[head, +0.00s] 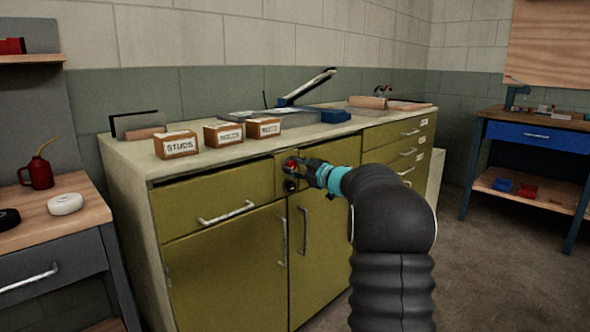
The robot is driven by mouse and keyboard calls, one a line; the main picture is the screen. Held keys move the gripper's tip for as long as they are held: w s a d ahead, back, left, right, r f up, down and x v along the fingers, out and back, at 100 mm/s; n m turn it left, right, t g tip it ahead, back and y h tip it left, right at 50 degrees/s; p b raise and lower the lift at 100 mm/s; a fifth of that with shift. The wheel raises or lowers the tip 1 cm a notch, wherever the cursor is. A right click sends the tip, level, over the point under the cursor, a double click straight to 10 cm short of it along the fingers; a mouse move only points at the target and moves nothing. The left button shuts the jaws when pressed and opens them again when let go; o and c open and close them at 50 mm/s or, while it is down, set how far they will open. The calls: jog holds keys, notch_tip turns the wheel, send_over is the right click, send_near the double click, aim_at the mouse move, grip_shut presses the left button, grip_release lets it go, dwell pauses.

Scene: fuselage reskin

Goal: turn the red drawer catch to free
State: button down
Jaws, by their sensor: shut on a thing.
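The red drawer catch (290,163) is on the front of the olive cabinet, on the narrow strip just right of the wide left drawer (205,206). My gripper (299,169) is at the catch, shut on it. The fingers partly cover the catch, so which way it is turned cannot be told. A dark round fitting (291,186) sits just below it. The left drawer has a silver bar handle (227,213), and a dark gap shows along its top edge.
Boxes labelled STUDS (176,146) and others stand on the worktop (215,158) above. A blue-based lever tool (335,116) stands behind them. Side benches flank the cabinet left (84,218) and right (545,130). Open floor (470,270) lies at right.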

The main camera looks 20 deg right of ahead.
jog(key=n+b, duration=0.1)
jog(key=n, duration=0.1)
jog(key=n+b, duration=0.1)
jog(key=n, duration=0.1)
jog(key=n+b, duration=0.1)
jog(key=n, duration=0.1)
jog(key=shift+a+f+n, duration=0.1)
jog(key=shift+f+n, duration=0.15)
jog(key=shift+n, duration=0.05)
jog(key=shift+n+b, duration=1.35)
jog(key=shift+n, duration=0.85)
jog(key=shift+r, duration=0.1)
jog(key=c, duration=0.8)
grip_release()
jog(key=shift+s, duration=0.1)
jog(key=v, duration=1.2)
